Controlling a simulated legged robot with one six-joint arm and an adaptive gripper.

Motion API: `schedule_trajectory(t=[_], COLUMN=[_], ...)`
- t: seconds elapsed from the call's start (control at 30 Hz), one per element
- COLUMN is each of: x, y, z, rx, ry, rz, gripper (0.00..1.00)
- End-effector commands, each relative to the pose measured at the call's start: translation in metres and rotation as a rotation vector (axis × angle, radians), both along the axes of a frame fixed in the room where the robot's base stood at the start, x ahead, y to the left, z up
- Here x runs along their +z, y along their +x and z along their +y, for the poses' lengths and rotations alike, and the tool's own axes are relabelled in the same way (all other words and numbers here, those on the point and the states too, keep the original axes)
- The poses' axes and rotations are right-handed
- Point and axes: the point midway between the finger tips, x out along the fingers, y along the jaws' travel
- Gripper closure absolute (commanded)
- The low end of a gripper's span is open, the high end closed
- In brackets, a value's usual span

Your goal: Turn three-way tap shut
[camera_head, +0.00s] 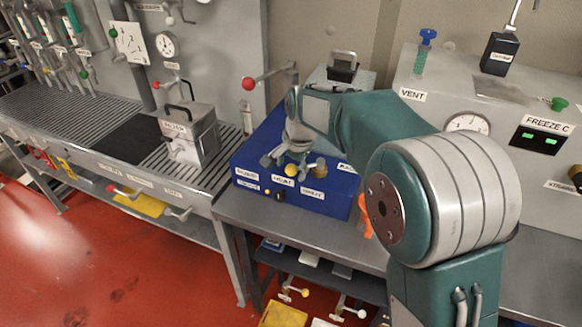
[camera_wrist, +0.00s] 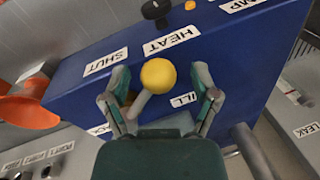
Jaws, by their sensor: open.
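The three-way tap shows a yellow ball knob (camera_wrist: 158,75) on a short pale lever, at the front of a blue box (camera_wrist: 245,50). In the wrist view the knob lies nearest the HEAT label (camera_wrist: 172,41); the SHUT label (camera_wrist: 105,62) is to its left, and a partly covered label ending in ILL is below right. My gripper (camera_wrist: 161,73) is open, one finger on each side of the knob, with visible gaps. In the head view the yellow knob (camera_head: 291,170) shows just below my gripper (camera_head: 285,163). The tap's pivot is partly hidden.
A black knob (camera_wrist: 155,10) sits beyond HEAT on the box. An orange part (camera_wrist: 28,108) stands left of it in the wrist view. The grey FREEZE C unit (camera_head: 440,95) stands right of the blue box. A slatted bench (camera_head: 75,110) with a metal box is left.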

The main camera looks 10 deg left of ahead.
Motion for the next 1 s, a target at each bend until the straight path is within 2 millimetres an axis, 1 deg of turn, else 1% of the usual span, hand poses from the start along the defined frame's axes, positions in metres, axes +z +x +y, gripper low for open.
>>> schedule_trajectory(t=[0.1, 0.13, 0.17, 0.2, 0.27, 0.3, 0.57, 0.77, 1.0], x=[0.000, 0.000, 0.000, 0.000, 0.000, 0.000, -0.001, -0.001, -0.001], y=[0.000, 0.000, 0.000, 0.000, 0.000, 0.000, 0.000, -0.003, -0.012], z=[0.000, 0.000, 0.000, 0.000, 0.000, 0.000, 0.001, -0.001, -0.008], rx=[0.000, 0.000, 0.000, 0.000, 0.000, 0.000, 0.005, 0.046, 0.185], ry=[0.000, 0.000, 0.000, 0.000, -0.001, -0.001, -0.001, -0.001, -0.002], rz=[0.000, 0.000, 0.000, 0.000, 0.000, 0.000, 0.000, 0.002, 0.005], gripper=[0.22, 0.26, 0.40, 0.57, 0.84, 1.00, 1.00, 1.00, 1.00])
